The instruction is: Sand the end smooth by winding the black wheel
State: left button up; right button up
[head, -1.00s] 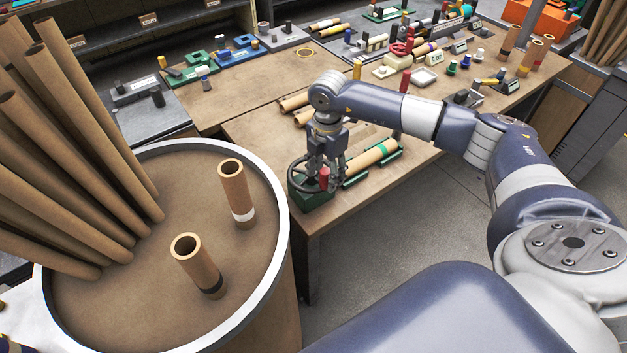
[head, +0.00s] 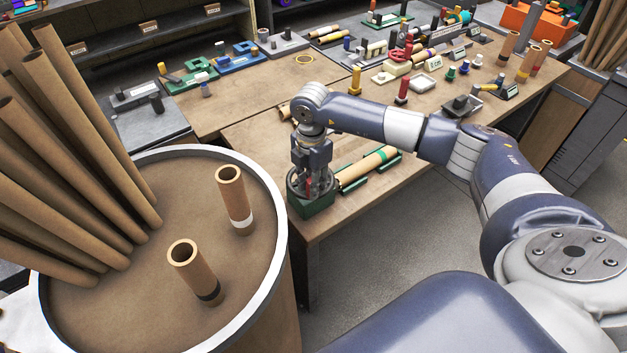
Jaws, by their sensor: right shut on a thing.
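The black wheel (head: 291,186) sits on a dark green block (head: 318,207) at the near corner of the workbench. My right gripper (head: 311,188) points down over the wheel, shut on its red handle (head: 309,183); the fingers hide most of the handle and part of the wheel. My left gripper is out of view.
A large round drum (head: 262,305) on the left holds leaning tubes (head: 85,165) and two upright short tubes (head: 234,195). Small fixtures and a red-topped device (head: 398,62) stand along the bench's far side. The wooden top (head: 225,95) behind my arm is mostly clear.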

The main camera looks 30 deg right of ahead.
aim_at(292, 188)
jog(key=w+a, duration=0.1)
jog(key=w+a+b, duration=0.1)
jog(key=w, duration=0.1)
jog(key=w+a+b, duration=0.1)
jog(key=w, duration=0.1)
jog(key=shift+a+f, duration=0.1)
jog(key=shift+a, duration=0.15)
dwell(0.7)
